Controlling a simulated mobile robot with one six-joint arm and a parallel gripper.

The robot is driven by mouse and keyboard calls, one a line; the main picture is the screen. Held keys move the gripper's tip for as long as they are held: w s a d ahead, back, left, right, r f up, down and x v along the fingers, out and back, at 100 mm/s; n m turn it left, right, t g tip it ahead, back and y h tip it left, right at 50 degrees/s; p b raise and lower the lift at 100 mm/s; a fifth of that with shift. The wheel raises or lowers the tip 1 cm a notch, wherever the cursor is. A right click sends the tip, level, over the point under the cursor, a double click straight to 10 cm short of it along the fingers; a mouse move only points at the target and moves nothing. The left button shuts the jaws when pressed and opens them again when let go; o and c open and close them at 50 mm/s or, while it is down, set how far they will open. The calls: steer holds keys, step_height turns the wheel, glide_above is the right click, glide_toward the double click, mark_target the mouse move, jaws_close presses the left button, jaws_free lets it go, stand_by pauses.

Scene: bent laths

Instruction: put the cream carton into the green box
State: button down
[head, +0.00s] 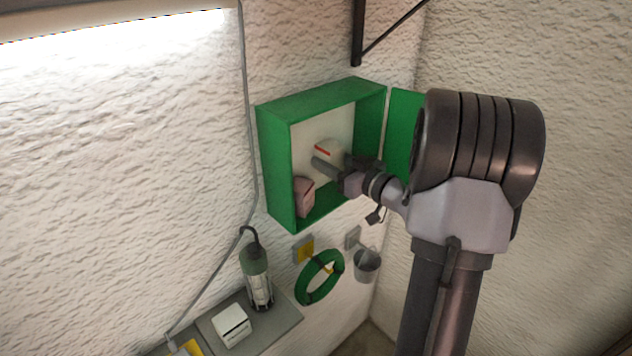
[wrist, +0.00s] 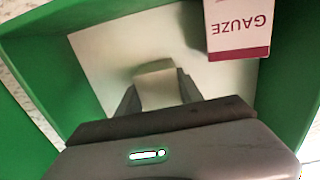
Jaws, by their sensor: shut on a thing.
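The green box (head: 275,160) is an open-fronted cabinet on the wall, with its green door (head: 402,125) swung open to the right. My gripper (head: 335,164) reaches into its opening and is shut on the cream carton (head: 328,149), which shows a red stripe. In the wrist view the cream carton (wrist: 157,84) sits between the two grey fingers (wrist: 159,92), in front of the pale back panel. The fingers partly hide it. I cannot tell whether it touches the box.
A gauze carton (wrist: 238,28) stands in the green box, at its lower left in the head view (head: 303,197). Below are a green coil (head: 303,284), a grey bucket (head: 366,266), a lamp (head: 257,278) and a white box (head: 232,325) on a grey shelf (head: 275,325).

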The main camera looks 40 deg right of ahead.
step_height(320, 180, down, 6)
steer(key=shift+s+f+b, duration=0.1)
steer(key=shift+s+b, duration=0.05)
steer(key=shift+b, duration=0.3)
steer(key=shift+d, duration=0.1)
steer(key=shift+f, duration=0.2)
steer(key=c, duration=0.8)
jaws_free()
steer(key=shift+o, duration=0.2)
